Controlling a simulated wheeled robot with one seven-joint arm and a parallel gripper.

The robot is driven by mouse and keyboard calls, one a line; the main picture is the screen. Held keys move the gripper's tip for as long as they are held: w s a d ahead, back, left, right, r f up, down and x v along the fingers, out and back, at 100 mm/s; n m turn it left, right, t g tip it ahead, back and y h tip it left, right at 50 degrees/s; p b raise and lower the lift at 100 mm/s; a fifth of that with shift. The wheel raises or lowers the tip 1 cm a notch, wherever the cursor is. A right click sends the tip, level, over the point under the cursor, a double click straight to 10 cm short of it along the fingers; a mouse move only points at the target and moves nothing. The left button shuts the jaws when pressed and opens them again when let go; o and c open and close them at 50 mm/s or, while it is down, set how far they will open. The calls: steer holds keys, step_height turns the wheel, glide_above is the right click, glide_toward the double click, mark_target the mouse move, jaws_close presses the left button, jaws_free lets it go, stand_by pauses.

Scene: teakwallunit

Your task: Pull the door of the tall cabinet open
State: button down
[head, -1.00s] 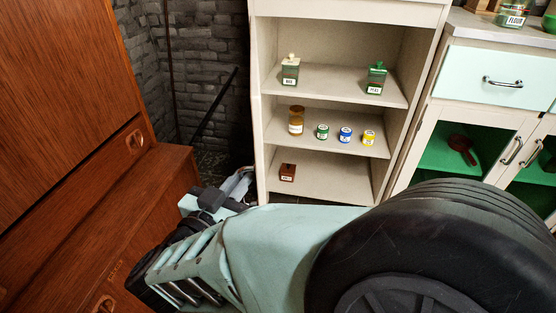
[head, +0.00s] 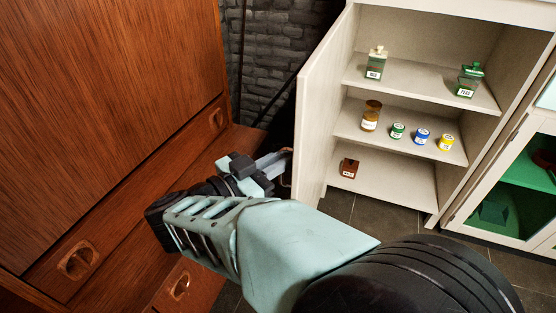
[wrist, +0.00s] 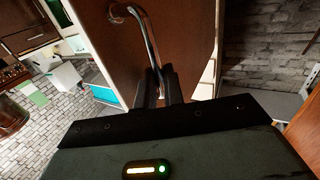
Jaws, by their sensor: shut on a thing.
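The tall cabinet (head: 432,195) is cream-coloured, with its shelves in plain view at the right of the head view. Its door (head: 322,120) stands open at the cabinet's left side, its pale inner face showing. In the wrist view the door's outer face (wrist: 190,35) looks dark brown and carries a bent chrome bar handle (wrist: 146,35). My gripper (wrist: 160,88) is shut on the lower end of this handle. In the head view my gripper (head: 278,160) is beside the door's outer side, and its fingertips and the handle are largely hidden.
A brown wooden wall unit (head: 120,110) stands close at the left of my arm. Jars and tins, such as a blue-labelled tin (head: 422,137), stand on the shelves. A glass-fronted cabinet (head: 515,190) is at the right. Dark floor tiles (head: 375,215) show clear before the shelves.

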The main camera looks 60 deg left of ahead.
steer(key=shift+w+r, duration=0.25)
steer(key=shift+w, duration=0.2)
steer(key=c, duration=1.8)
jaws_free()
steer(key=shift+o, duration=0.2)
steer(key=shift+f, duration=0.1)
steer(key=shift+s+f, duration=0.1)
steer(key=shift+s, duration=0.05)
steer(key=shift+s, duration=0.15)
steer(key=s+d+p, duration=0.1)
steer(key=s, duration=1)
steer(key=shift+s, duration=0.35)
jaws_close()
